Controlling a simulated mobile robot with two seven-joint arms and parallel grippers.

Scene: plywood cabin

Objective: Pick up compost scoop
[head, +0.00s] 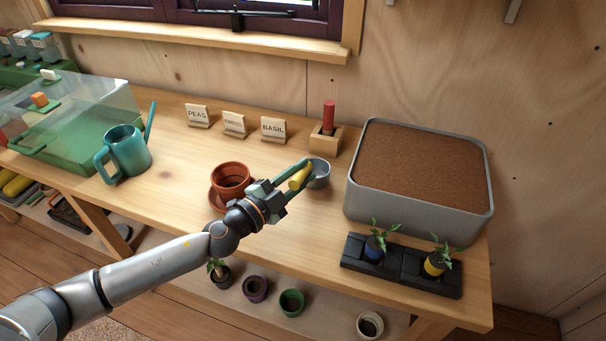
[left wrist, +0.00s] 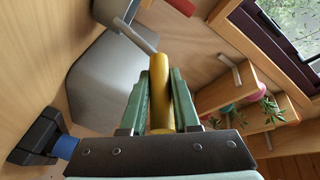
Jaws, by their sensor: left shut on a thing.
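The compost scoop has a yellow handle (head: 300,177) and what looks like a grey metal head (head: 319,174). My left gripper (head: 303,172) is shut on the handle above the middle of the table. In the left wrist view the yellow handle (left wrist: 160,88) stands between the two green finger pads (left wrist: 160,100). A grey metal part runs from the handle's far end toward the upper left there. I cannot tell from these views whether the scoop touches the table. My right gripper is not in view.
A grey bin of brown compost (head: 380,200) stands to the right. A black tray (head: 412,281) with two seedlings lies before it. Terracotta pots (head: 231,176) stand beside my gripper. A teal watering can (head: 127,152) stands left. Behind are label signs (head: 273,128) and a red-handled tool (head: 328,115).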

